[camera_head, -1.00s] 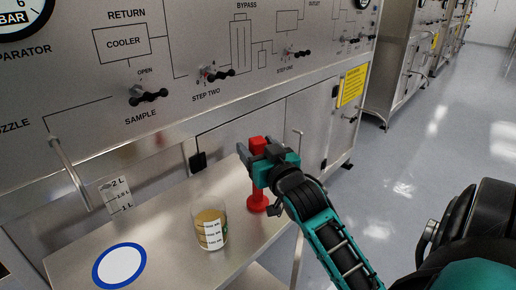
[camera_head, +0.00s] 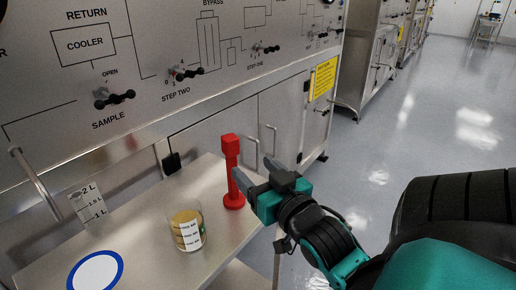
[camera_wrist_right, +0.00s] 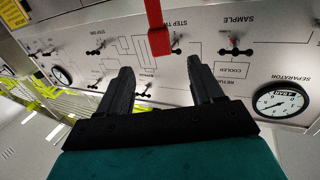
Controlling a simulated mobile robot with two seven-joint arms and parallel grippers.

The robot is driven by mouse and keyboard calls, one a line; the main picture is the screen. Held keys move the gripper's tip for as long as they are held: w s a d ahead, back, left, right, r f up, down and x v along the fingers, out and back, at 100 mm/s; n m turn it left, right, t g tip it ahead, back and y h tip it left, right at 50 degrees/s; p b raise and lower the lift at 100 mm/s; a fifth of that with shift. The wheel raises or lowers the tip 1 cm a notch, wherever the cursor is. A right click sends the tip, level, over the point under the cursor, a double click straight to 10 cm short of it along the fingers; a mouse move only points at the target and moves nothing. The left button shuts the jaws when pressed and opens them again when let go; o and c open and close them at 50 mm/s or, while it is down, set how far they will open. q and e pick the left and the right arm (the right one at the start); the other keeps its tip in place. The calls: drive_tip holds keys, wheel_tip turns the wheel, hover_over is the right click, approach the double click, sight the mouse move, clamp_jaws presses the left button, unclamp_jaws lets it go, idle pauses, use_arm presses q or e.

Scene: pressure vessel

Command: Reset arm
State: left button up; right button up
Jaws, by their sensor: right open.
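My right gripper (camera_head: 256,177) is open and empty in the head view, just right of a red post-like tool (camera_head: 232,172). The tool stands upright on the steel shelf, apart from the open jaws as far as I can tell. In the right wrist view, my two dark fingers (camera_wrist_right: 162,88) are spread apart, with part of the red tool (camera_wrist_right: 158,35) beyond them and nothing between them. My left gripper is not in view.
A beaker of yellowish liquid (camera_head: 187,230) and a blue-ringed white disc (camera_head: 96,271) sit on the shelf (camera_head: 140,240). The panel (camera_head: 140,60) with several black-handled valves rises behind. Open floor (camera_head: 420,120) lies to the right.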

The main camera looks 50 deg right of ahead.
drive_tip(key=shift+s, duration=0.1)
idle(0.4)
drive_tip(key=s+a+f+n+g+y, duration=0.3)
drive_tip(key=s+a+f+g, duration=0.2)
drive_tip(key=a+f+g, duration=0.4)
drive_tip(key=s+a+f+n+g+y, duration=0.2)
drive_tip(key=s+a+f+g+y, duration=0.15)
drive_tip(key=s+a+f, duration=0.45)
drive_tip(key=w+a+f+n+t+y+p, duration=0.1)
drive_tip(key=w+f+t+p, duration=0.2)
drive_tip(key=w+f+t, duration=0.3)
drive_tip(key=shift+d+r+p+x, duration=0.25)
drive_tip(key=shift+p+x, duration=0.15)
drive_tip(key=shift+x, duration=1.4)
